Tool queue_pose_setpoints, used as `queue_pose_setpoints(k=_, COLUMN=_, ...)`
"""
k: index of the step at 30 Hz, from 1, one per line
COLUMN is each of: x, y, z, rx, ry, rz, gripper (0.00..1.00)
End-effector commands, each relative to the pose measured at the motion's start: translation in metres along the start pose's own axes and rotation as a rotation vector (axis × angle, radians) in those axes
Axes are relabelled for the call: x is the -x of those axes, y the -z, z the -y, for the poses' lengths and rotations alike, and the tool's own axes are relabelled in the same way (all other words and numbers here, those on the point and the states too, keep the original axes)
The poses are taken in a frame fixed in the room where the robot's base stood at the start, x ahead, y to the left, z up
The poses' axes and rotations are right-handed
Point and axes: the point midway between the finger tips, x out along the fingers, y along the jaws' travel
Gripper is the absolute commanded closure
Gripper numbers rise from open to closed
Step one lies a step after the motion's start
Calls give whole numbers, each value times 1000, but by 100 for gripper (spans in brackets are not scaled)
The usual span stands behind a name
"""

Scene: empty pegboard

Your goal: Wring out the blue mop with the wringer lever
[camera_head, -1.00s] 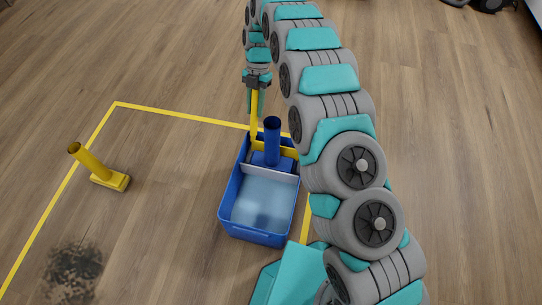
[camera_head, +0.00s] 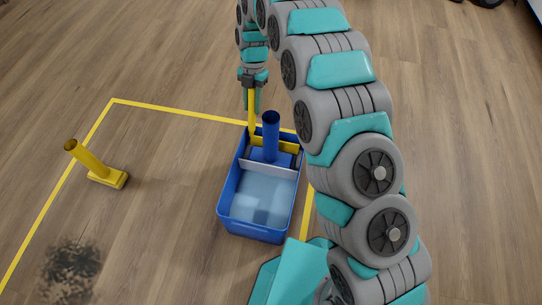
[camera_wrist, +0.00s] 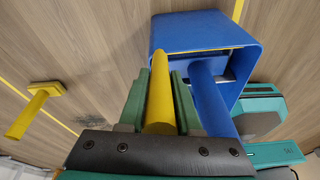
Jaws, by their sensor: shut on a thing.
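The blue mop's handle (camera_head: 271,140) stands upright in the wringer at the far end of the blue bucket (camera_head: 224,203). It also shows in the wrist view (camera_wrist: 212,98), to the right of my gripper. The yellow wringer lever (camera_head: 252,118) rises nearly upright from the bucket's far left corner. My gripper (camera_head: 252,98) is shut on the upper part of the lever. In the wrist view the lever (camera_wrist: 160,90) lies between my green fingers. The mop's head is mostly hidden inside the wringer.
Pale blue water (camera_head: 263,198) fills the bucket's near part, behind a grey divider (camera_head: 268,170). A yellow mop (camera_head: 95,165) stands on the floor at the left. A dark stain (camera_head: 73,268) lies near it. Yellow tape (camera_head: 180,112) outlines the area. Floor between mop and bucket is clear.

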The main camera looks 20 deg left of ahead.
Motion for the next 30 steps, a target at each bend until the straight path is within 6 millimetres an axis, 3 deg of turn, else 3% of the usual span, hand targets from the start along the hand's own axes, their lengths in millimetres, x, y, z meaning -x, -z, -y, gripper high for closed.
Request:
queue_pose_setpoints(k=14, x=-3, y=23, z=6, rx=2, ry=-32, rz=194, gripper=100)
queue_pose_setpoints(k=25, x=-3, y=26, z=6, rx=0, ry=-43, rz=231, gripper=100)
queue_pose_setpoints(k=26, x=-3, y=26, z=6, rx=0, ry=-43, rz=231, gripper=67)
queue_pose_setpoints(k=30, x=-3, y=25, z=6, rx=0, ry=-43, rz=231, gripper=51)
